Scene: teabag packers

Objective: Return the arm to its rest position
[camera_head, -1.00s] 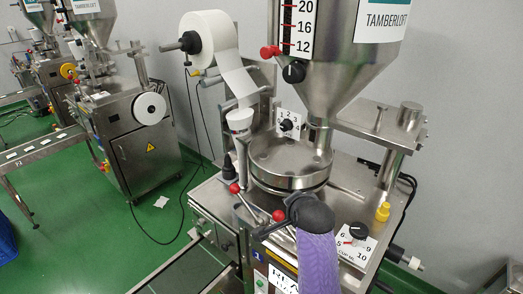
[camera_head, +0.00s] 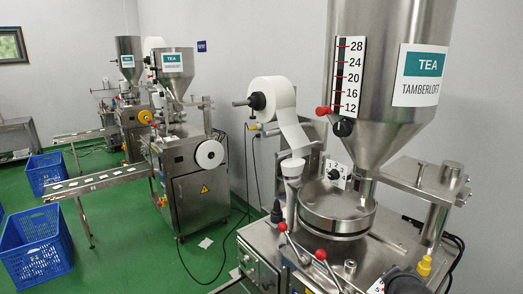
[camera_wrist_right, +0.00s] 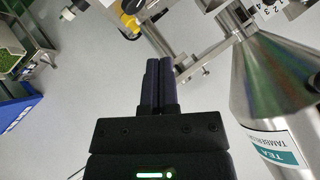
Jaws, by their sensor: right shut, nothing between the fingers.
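My right gripper (camera_wrist_right: 159,72) is shut and empty in the right wrist view, its two dark fingers together over a plain grey background. The steel hopper (camera_wrist_right: 255,75) with its tea label is to its right in that view, apart from the fingers. In the head view the right gripper's fingers do not show; only a dark rounded part, probably of my arm, shows at the bottom right edge. My left arm and gripper are not in view.
The nearest packing machine's hopper (camera_head: 385,60), paper roll (camera_head: 272,98) and red-knobbed levers (camera_head: 321,255) fill the right of the head view. Another machine (camera_head: 200,185) stands behind, with a conveyor (camera_head: 100,180). Blue crates (camera_head: 35,250) stand on the green floor.

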